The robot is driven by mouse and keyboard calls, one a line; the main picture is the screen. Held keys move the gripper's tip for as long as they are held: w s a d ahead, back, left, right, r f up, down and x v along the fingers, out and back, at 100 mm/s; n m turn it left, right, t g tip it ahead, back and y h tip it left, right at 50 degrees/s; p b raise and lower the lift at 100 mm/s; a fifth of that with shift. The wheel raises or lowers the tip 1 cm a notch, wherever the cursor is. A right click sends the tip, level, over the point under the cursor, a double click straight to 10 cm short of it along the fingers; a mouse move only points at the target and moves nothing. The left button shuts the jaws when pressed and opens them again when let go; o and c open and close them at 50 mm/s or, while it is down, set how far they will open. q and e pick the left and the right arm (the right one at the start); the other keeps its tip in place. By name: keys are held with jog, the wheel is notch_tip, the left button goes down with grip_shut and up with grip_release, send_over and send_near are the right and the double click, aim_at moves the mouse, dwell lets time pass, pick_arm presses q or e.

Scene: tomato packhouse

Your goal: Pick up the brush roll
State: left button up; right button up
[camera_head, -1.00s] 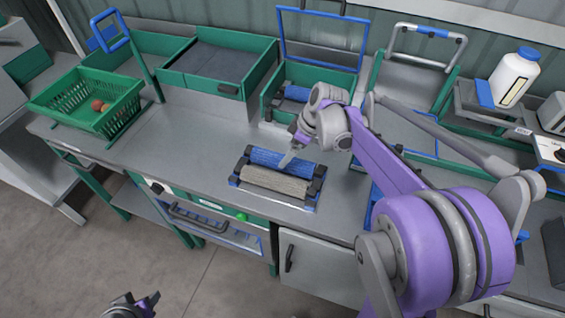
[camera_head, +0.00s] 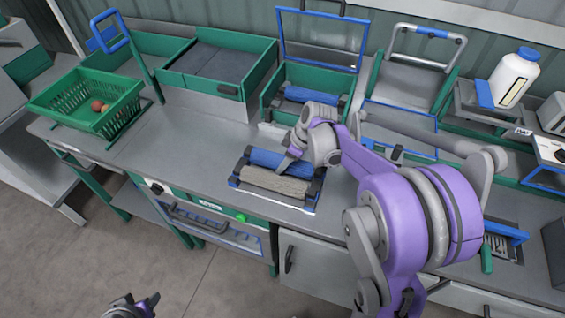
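A grey bristly roll (camera_head: 274,183) and a blue roll (camera_head: 266,158) lie side by side in a dark cradle (camera_head: 236,180) on the grey bench. Another blue roll (camera_head: 299,95) lies in the green bin behind. My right gripper (camera_head: 285,164) points down at the cradle, with its fingertips over the gap between the two rolls. It hides part of the blue roll. Its finger gap is too small to tell. My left gripper (camera_head: 141,299) shows at the bottom edge, low over the floor, with its fingers apart and empty.
A green basket (camera_head: 72,103) with a few round items stands at the left. A green tray (camera_head: 262,72) and a blue-framed bin (camera_head: 283,38) stand behind. A white bottle (camera_head: 513,80) stands at the right. The bench left of the cradle is clear.

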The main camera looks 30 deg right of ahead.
grip_shut()
